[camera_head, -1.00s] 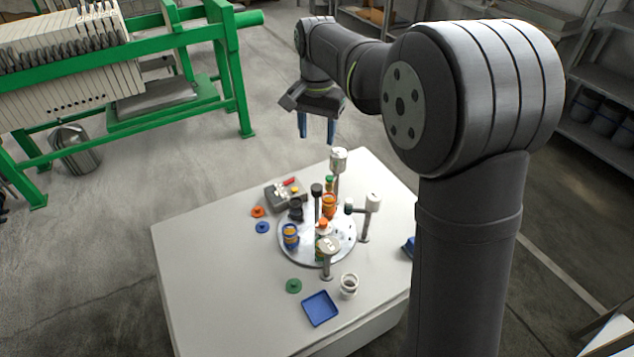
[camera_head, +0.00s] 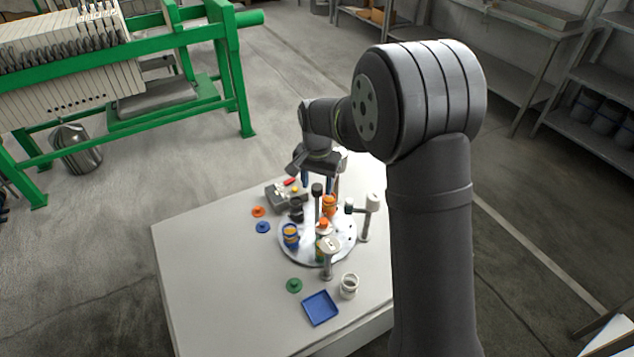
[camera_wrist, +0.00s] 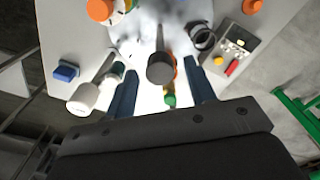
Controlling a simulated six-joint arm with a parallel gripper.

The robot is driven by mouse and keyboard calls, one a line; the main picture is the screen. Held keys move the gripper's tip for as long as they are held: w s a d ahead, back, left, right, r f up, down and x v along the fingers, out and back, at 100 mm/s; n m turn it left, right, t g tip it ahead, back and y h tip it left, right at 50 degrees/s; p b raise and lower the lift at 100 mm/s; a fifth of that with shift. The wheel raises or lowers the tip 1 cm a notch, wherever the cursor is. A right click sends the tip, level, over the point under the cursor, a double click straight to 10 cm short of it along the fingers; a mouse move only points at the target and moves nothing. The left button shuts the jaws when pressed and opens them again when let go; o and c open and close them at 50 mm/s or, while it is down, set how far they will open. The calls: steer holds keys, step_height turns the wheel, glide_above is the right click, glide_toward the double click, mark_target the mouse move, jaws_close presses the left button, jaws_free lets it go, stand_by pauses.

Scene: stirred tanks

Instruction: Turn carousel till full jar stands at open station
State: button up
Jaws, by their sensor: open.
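The carousel is a pale round disc (camera_head: 346,240) on the white table, with a black-capped post (camera_head: 317,190) rising above it. A blue jar (camera_head: 291,236) with yellow-orange in its mouth stands at its left. An orange jar (camera_head: 329,206) stands at the back, and a green-and-orange one (camera_head: 321,250) at the front, partly hidden. A dark ring-shaped part (camera_head: 296,210) is at the back left; the wrist view shows it open. My gripper (camera_head: 318,185) is above the carousel's back side. In the wrist view, its blue fingers (camera_wrist: 160,78) are apart, with the black cap (camera_wrist: 160,68) appearing between them; contact is unclear.
Pale-headed posts stand at the front (camera_head: 331,244), right (camera_head: 373,202) and back (camera_head: 341,158). A grey control box (camera_head: 283,196) is behind left. Orange (camera_head: 258,211), blue (camera_head: 263,227) and green (camera_head: 294,285) lids, a blue tray (camera_head: 320,308) and a white cup (camera_head: 349,286) lie around.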

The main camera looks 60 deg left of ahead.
jaws_close()
steer(key=shift+m, duration=7.1)
